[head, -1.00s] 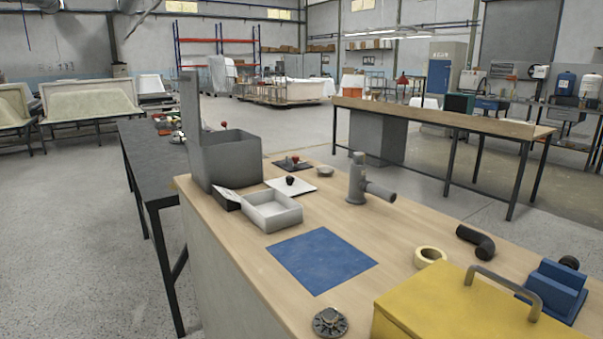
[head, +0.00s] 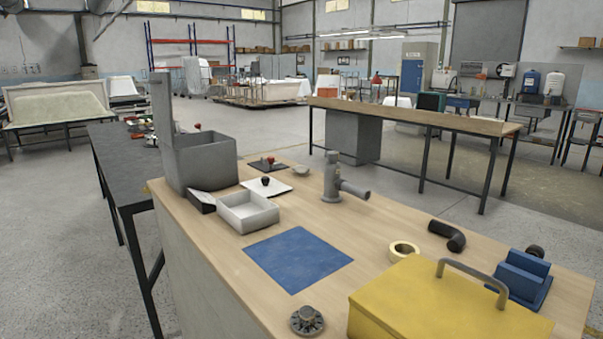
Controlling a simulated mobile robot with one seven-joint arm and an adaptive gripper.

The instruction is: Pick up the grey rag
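I cannot make out a grey rag in the head view. A flat blue square sheet (head: 298,259) lies on the wooden workbench (head: 224,262); I cannot tell whether it is cloth or a mat. A grey open box (head: 204,160) with a raised back stands at the bench's far left, and its inside is mostly hidden. A shallow white-grey tray (head: 248,212) sits in front of it. My gripper is not in view.
On the bench are a yellow case (head: 440,305), a tape roll (head: 403,250), a black elbow pipe (head: 447,235), a blue block (head: 522,278), a grey pipe fitting (head: 335,180) and a dark round part (head: 307,320). A dark table (head: 105,155) stands left.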

